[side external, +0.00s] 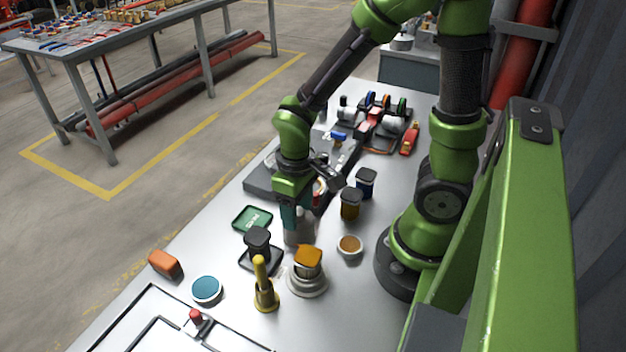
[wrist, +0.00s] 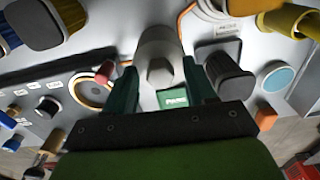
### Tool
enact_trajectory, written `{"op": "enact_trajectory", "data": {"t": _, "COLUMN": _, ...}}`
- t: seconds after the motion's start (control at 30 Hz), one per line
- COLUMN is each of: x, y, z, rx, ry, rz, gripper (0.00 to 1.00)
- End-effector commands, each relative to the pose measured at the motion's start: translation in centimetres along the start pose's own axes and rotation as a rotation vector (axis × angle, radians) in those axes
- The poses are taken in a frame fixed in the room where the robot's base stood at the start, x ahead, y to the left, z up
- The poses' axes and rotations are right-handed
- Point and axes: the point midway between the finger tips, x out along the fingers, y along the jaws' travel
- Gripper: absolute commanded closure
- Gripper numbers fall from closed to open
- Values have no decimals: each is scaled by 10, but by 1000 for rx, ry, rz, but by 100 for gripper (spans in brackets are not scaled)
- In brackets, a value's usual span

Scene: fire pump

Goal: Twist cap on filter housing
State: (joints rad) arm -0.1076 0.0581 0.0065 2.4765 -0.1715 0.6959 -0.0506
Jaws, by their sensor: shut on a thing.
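The grey filter housing (side external: 299,236) stands upright on the white bench, below my gripper. In the wrist view, its grey cap with a hexagonal end (wrist: 160,70) sits between my two teal fingers. My gripper (side external: 297,218) points down from above and is shut on this grey cap; it also shows in the wrist view (wrist: 160,88). The fingers and hand hide part of the cap and housing in the side view. I cannot tell how the cap is seated or how far it is turned.
A black knob (side external: 258,241), an orange-topped knob (side external: 308,262) and a yellow lever (side external: 264,290) stand close in front. A green sign plate (side external: 252,219) lies to the left. A small round dish (side external: 350,246) and an amber jar (side external: 350,206) are to the right.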

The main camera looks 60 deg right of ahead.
Motion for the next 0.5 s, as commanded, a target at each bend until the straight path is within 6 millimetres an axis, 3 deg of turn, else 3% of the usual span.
{"op": "enact_trajectory", "data": {"t": 0.1, "x": 3, "y": -1, "z": 4, "rx": -35, "ry": -12, "rz": 4, "gripper": 74}}
{"op": "enact_trajectory", "data": {"t": 0.13, "x": 1, "y": -1, "z": 4, "rx": -35, "ry": -12, "rz": 5, "gripper": 79}}
{"op": "enact_trajectory", "data": {"t": 0.17, "x": 0, "y": -1, "z": 4, "rx": -35, "ry": -12, "rz": 5, "gripper": 100}}
{"op": "enact_trajectory", "data": {"t": 0.5, "x": -12, "y": 0, "z": 3, "rx": -24, "ry": -8, "rz": 5, "gripper": 100}}
